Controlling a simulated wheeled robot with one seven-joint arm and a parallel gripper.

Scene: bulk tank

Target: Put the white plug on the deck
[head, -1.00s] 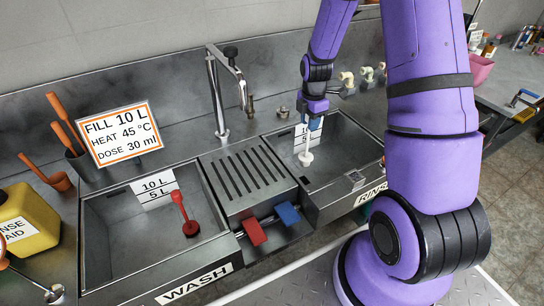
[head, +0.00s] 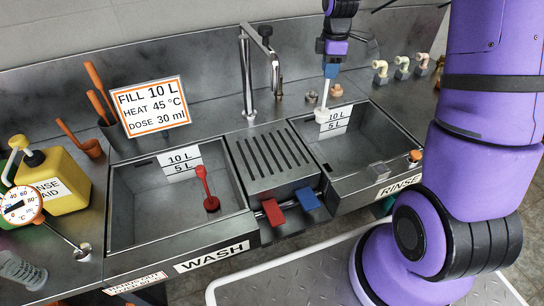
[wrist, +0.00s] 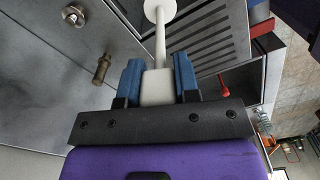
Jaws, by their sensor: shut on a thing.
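In the wrist view the blue fingertips (wrist: 158,80) grip the plug's pale block, and the stem and round disc (wrist: 160,10) show beyond. The steel deck (head: 290,102) runs behind the basins, with the grooved panel (head: 268,160) between them.
The tall tap (head: 245,80) and small fittings (head: 312,96) stand on the deck left of the plug. Several pale taps (head: 402,66) are on the right. The wash basin (head: 135,215) holds a red plug (head: 208,190). An instruction sign (head: 150,106) stands at the back left.

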